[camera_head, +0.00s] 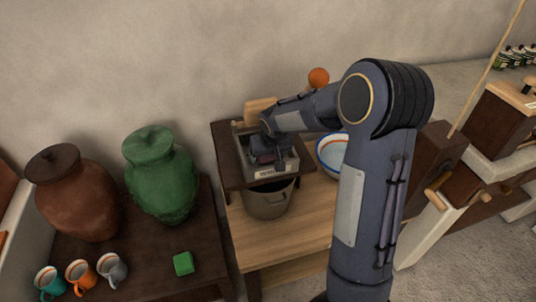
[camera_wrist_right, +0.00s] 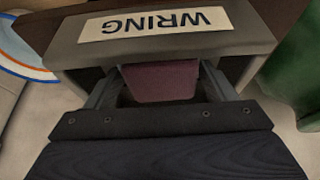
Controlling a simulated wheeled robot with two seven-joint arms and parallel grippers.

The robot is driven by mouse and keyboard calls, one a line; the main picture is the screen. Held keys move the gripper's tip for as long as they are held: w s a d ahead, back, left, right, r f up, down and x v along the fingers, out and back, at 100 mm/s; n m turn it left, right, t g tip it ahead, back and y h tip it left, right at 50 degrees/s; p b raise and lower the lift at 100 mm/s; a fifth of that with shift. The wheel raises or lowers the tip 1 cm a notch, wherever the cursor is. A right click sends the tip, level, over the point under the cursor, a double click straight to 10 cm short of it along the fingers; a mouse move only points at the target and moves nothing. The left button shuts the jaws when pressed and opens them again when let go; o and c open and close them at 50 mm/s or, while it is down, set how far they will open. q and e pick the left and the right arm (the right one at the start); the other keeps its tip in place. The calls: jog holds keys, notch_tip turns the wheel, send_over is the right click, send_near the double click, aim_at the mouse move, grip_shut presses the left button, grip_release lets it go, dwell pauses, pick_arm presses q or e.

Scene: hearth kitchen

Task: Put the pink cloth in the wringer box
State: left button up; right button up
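The wringer box (camera_head: 291,164) is a grey open-topped box with a label, on a dark board in the head view. Its WRING label (camera_wrist_right: 157,24) shows upside down in the right wrist view. My right gripper (camera_head: 265,155) reaches down at the box in the head view. In the right wrist view the two fingers of the right gripper (camera_wrist_right: 160,85) press on either side of the pink cloth (camera_wrist_right: 160,80), a dull pink block-like piece beside the box's labelled wall. In the head view the cloth is mostly hidden by the gripper. My left gripper is not in view.
A grey bucket (camera_head: 266,203) stands below the board, with a blue-rimmed white bowl (camera_head: 331,153) to its right. A green jar (camera_head: 160,178), a brown jar (camera_head: 75,200), several mugs and a green block (camera_head: 183,264) stand on the dark table at left.

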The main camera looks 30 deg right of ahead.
jog(key=shift+o, duration=0.6)
jog(key=shift+r, duration=0.1)
jog(key=shift+r, duration=0.25)
jog(key=p+v, duration=0.2)
jog(key=v, duration=0.9)
jog(key=s+a+y, duration=0.2)
jog(key=s+a, duration=0.3)
jog(key=s, duration=0.7)
jog(key=s+a+r+n+t+y, duration=0.1)
jog(key=s+a, duration=0.4)
jog(key=s, duration=0.8)
jog(key=shift+a+y, duration=0.35)
jog(key=shift+y, duration=0.55)
jog(key=shift+s+r, duration=0.1)
